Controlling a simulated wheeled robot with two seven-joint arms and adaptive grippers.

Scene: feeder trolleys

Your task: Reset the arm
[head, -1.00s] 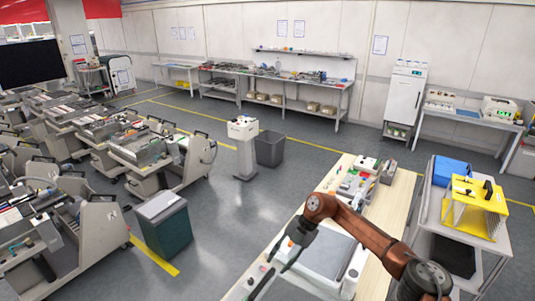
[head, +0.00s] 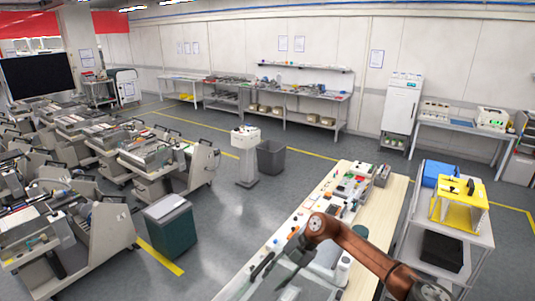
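My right arm (head: 365,252) is copper-brown and reaches in from the lower right over the wooden workbench (head: 388,205). My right gripper (head: 287,277) hangs below the wrist, over the near part of the bench. It is dark and small against the grey items there, so I cannot make out whether its fingers are apart. No held object can be made out. My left arm and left gripper are out of view.
Small parts and tools (head: 350,187) lie along the bench. A grey cart with a yellow frame (head: 460,205) stands right of it. Feeder trolleys (head: 95,235) and a green-grey bin (head: 168,222) stand left. The floor between bin and bench is clear.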

